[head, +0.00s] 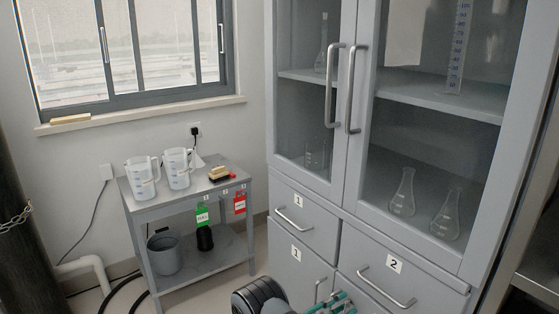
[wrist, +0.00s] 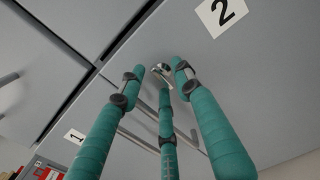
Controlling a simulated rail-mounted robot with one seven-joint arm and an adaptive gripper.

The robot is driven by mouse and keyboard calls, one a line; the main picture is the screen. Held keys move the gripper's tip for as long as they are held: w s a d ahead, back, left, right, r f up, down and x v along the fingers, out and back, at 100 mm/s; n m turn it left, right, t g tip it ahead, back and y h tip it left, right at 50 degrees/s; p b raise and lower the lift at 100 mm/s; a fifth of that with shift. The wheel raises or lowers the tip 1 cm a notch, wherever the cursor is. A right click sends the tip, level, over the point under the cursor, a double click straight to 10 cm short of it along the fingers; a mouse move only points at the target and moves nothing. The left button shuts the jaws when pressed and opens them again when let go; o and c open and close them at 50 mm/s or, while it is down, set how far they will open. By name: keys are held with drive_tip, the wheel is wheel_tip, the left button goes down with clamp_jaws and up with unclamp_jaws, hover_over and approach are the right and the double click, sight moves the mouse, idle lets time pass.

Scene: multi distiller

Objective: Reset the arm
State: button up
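My arm shows at the bottom centre of the head view, with the teal fingers of my gripper (head: 340,302) partly cut off by the lower edge. They are in front of the grey cabinet's lower part, left of the handle of drawer 2 (head: 387,290). In the wrist view my gripper (wrist: 155,75) shows its three teal fingers with gaps between the tips, open, pointing at the cabinet front. A metal handle (wrist: 195,138) lies behind and between the fingers. I see nothing held, and I cannot tell whether a finger touches the handle.
The cabinet (head: 347,185) has closed glass doors with flasks inside, and drawer 1 (head: 300,219) looks shut. A grey cart (head: 150,212) with two clear jugs (head: 143,178) stands at left below the window. A dark pipe (head: 25,230) stands at the far left edge.

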drive_tip(key=v, duration=1.2)
drive_tip(key=w+d+m+b, duration=0.3)
drive_tip(key=w+d+m, duration=0.3)
drive_tip(key=d, duration=0.3)
drive_tip(key=shift+w+d+b, duration=0.4)
drive_tip(key=shift+w, duration=0.05)
drive_tip(key=shift+r, duration=0.15)
